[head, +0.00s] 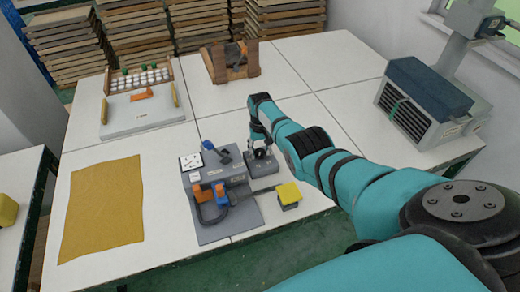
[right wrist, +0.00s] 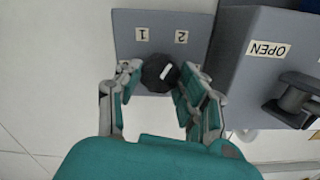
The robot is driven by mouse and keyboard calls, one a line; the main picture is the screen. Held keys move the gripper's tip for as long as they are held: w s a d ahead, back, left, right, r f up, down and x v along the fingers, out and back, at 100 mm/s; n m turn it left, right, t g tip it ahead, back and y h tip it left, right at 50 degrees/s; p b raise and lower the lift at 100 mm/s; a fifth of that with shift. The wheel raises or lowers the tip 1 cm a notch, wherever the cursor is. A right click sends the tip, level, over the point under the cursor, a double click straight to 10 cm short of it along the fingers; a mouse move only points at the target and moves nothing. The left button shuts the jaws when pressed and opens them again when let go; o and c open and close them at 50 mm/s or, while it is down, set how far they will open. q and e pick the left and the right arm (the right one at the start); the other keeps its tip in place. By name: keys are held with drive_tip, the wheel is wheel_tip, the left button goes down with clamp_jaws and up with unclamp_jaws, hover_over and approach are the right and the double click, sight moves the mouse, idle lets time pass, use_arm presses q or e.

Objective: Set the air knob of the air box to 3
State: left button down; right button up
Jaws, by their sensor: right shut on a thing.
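The air box is a grey unit (head: 262,168) on the white table in the head view, beside a larger grey station. In the right wrist view its grey top face (right wrist: 128,22) shows labels 1 and 2; other labels are hidden by my fingers. The air knob (right wrist: 158,72) is round and black with a white mark that points up and to the right, towards the 2. My right gripper (right wrist: 160,84) has its fingers on both sides of the knob and is shut on it. It also shows in the head view (head: 260,146). My left gripper is not in view.
The larger station (head: 225,228) has a gauge (head: 191,161), blue and orange parts and an OPEN label. A yellow-topped block (head: 289,194) stands close to the right. A mustard cloth (head: 105,210) lies left. A grey heater-like box (head: 412,105) is at the right back.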

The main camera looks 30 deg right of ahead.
sight(260, 152)
drive_tip(key=m, duration=0.6)
drive_tip(key=shift+r+m, duration=0.1)
drive_tip(key=shift+m, duration=0.2)
drive_tip(key=m, duration=0.5)
drive_tip(key=shift+m, duration=0.3)
drive_tip(key=o, duration=1.1)
drive_tip(key=shift+o, duration=0.2)
wheel_tip(260, 152, up, 12)
idle(0.4)
